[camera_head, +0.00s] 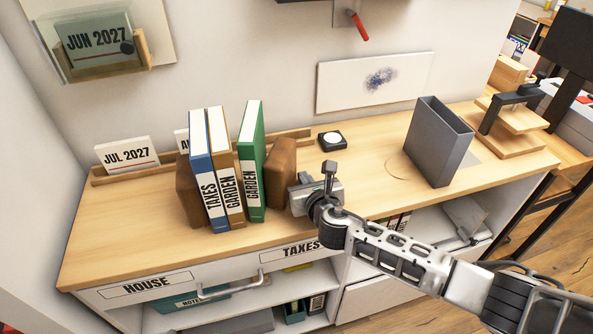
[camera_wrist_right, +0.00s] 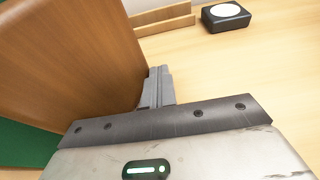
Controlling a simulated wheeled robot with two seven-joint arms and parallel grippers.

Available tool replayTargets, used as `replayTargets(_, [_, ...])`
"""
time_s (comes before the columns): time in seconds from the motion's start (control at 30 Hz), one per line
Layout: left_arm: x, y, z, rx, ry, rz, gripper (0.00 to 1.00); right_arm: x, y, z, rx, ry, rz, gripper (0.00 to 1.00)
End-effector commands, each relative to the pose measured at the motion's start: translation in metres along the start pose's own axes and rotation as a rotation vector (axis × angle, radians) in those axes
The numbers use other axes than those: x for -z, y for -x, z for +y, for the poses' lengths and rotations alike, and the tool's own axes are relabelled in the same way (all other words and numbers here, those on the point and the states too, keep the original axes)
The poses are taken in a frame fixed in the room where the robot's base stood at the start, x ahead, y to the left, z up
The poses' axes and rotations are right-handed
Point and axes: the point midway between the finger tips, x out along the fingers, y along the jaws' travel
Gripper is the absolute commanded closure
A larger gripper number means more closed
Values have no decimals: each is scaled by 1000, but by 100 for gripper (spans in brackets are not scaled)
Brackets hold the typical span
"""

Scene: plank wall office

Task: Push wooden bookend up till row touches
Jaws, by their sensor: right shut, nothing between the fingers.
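The right wooden bookend (camera_head: 281,172) stands on the desk just right of a green binder (camera_head: 252,165) labelled GARDEN. Left of it stand a tan binder (camera_head: 229,180) labelled GARDEN and a blue binder (camera_head: 205,180) labelled TAXES. A narrow gap shows between the tan and green binders. Another wooden bookend (camera_head: 187,190) stands at the row's left end. My right gripper (camera_head: 297,190) is shut and empty, low at the bookend's right side. In the wrist view its fingers (camera_wrist_right: 157,88) are beside the bookend (camera_wrist_right: 75,55); I cannot tell if they touch. My left gripper is out of view.
A black puck with a white top (camera_head: 332,140) lies behind my gripper. A grey file holder (camera_head: 437,143) stands further right. A wooden rail with a JUL 2027 card (camera_head: 127,155) runs behind the row. The desk's front left is clear.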

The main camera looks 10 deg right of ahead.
Motion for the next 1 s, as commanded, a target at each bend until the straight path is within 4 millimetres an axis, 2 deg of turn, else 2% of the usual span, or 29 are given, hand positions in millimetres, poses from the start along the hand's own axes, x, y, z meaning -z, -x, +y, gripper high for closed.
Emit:
replayTargets(0.6, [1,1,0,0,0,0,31,-1,1,23,-9,-1,-2,100])
replayTargets(1.0, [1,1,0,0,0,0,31,-1,1,28,-11,-1,-2,100])
